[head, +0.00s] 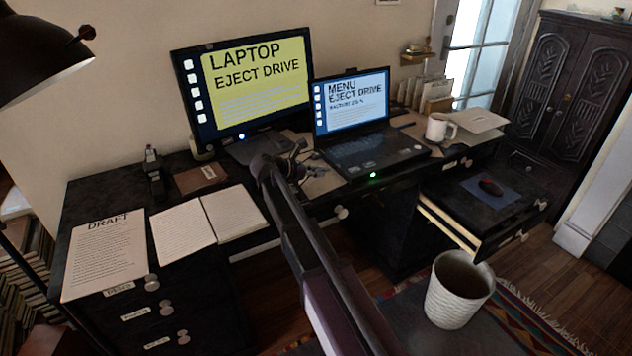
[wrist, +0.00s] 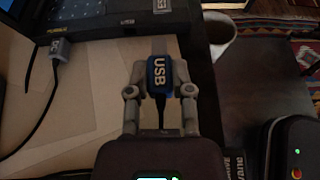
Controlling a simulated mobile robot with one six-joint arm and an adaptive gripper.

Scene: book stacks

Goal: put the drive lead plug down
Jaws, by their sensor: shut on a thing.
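The drive lead plug (wrist: 158,76), a blue plug marked USB, is between the fingertips of my gripper (wrist: 160,88) in the wrist view. My gripper is shut on it, and a dark lead runs back from the plug toward the wrist. Pale papers on the desk lie below; I cannot tell whether the plug touches them. In the head view my gripper (head: 298,168) is over the desk at the left front of the laptop (head: 365,150). The plug cannot be made out there. The laptop's edge (wrist: 130,22) shows ahead of the plug in the wrist view.
A grey plug (wrist: 61,48) with a black lead sits at the laptop's edge. A monitor (head: 245,85) stands behind. Open notebook pages (head: 205,222) and a draft sheet (head: 105,253) lie left. A white mug (head: 440,128) stands right. A drawer (head: 490,205) is open, holding a mouse (head: 490,187).

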